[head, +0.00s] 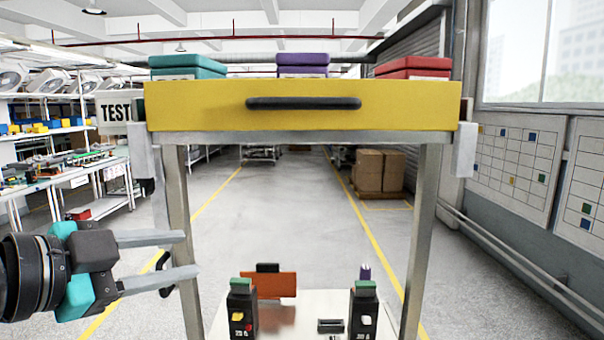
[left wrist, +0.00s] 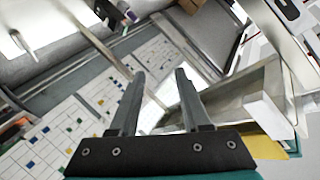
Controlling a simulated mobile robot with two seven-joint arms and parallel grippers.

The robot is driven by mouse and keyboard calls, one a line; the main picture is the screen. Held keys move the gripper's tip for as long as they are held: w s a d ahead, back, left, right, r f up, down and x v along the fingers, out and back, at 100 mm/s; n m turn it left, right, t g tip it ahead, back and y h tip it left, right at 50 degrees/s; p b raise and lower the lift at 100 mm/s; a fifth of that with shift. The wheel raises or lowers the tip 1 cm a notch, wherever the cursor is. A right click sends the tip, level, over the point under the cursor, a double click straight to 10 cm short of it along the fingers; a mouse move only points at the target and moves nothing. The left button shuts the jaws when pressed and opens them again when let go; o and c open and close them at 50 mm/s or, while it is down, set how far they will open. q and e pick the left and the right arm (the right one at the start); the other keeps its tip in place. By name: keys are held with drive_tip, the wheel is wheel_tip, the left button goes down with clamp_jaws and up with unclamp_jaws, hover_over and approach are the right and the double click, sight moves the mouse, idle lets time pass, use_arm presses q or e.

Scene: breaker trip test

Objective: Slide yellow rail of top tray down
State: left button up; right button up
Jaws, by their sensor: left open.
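The yellow rail (head: 200,108) is the front of the top tray, with a long black handle (head: 303,103) across its middle. The tray sits high between two grey posts, with teal, purple and red boxes on it. My left gripper (head: 190,257) is at the left, below the tray and near the left post. Its two fingers are apart with nothing between them, and it does not touch the rail. In the left wrist view the open fingers (left wrist: 158,95) show, with a yellow piece (left wrist: 262,145) at the lower right. My right gripper is not in view.
Below, a pale lower surface (head: 285,320) carries two black breakers (head: 243,310) (head: 363,312) and an orange piece (head: 275,285). Shelves stand at the left; cardboard boxes (head: 380,170) stand behind on the floor.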

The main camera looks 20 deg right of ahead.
use_arm(q)
drive_tip(key=s+d+r+m+h, duration=0.15)
drive_tip(key=s+r+m, duration=0.3)
drive_tip(key=r, duration=0.65)
drive_tip(key=m+g+h, duration=0.2)
drive_tip(key=m, duration=0.4)
approach(296, 104)
drive_tip(key=p+x, duration=0.3)
drive_tip(key=x, duration=0.8)
drive_tip(key=shift+r, duration=0.15)
clamp_jaws()
